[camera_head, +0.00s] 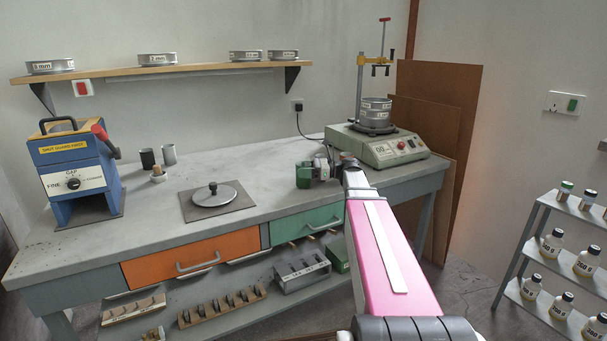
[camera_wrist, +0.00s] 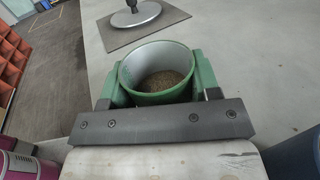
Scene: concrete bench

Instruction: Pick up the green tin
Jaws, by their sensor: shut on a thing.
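The green tin (camera_wrist: 150,98) is an open round cup with a pale inside and brown grains in it. It stands upright between the two green fingers of my gripper (camera_wrist: 158,82) in the wrist view, one finger on each side, and they are shut on it. In the head view my gripper (camera_head: 318,171) is over the front part of the bench, above the green drawer. The tin is hard to tell from the green fingers there. I cannot tell whether its base touches the bench top.
The grey bench (camera_head: 240,172) has a dark plate with a round lid (camera_head: 213,195) left of my gripper. A sieve shaker (camera_head: 376,143) stands behind to the right. Bare bench lies between.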

